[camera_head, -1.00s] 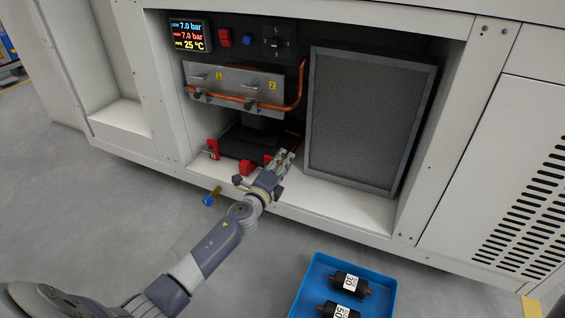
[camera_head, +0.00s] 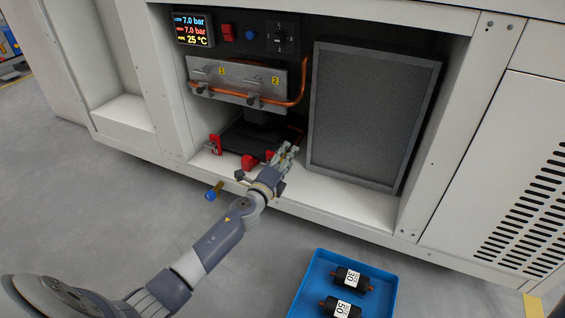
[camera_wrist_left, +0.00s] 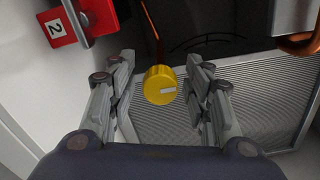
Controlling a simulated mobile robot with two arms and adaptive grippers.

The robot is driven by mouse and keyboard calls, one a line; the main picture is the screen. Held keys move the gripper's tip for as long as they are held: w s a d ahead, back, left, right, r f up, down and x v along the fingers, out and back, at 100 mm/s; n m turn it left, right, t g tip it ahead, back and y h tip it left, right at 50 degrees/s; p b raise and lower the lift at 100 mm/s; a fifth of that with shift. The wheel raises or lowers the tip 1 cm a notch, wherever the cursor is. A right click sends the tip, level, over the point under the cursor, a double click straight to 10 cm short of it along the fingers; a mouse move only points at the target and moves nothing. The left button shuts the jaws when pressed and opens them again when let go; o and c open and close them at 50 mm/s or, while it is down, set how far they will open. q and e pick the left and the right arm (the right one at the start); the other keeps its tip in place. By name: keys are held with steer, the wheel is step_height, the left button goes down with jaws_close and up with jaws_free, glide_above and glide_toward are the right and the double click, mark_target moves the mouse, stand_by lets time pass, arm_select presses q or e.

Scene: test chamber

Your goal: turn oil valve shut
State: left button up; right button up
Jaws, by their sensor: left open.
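A round yellow knob (camera_wrist_left: 159,85) with a pale mark on its face shows in the left wrist view, on a thin copper-coloured pipe. It looks like the oil valve. In the head view I cannot make it out behind the gripper. My left gripper (camera_head: 287,155) reaches into the lower cabinet bay. In the left wrist view its open fingers (camera_wrist_left: 163,88) stand on either side of the knob, with gaps visible on both sides. I cannot tell how deep the knob sits between them. My right gripper is not in view.
A red block marked 2 (camera_wrist_left: 61,28) is close at the upper left in the wrist view. A grey mesh filter panel (camera_head: 366,115) stands right of the gripper. A blue-ended brass fitting (camera_head: 213,191) sticks out below the bay. A blue tray (camera_head: 312,284) holds black cylinders.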

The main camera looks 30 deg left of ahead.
arm_select(q)
steer(key=s, duration=1.2)
steer(key=shift+d, duration=0.35)
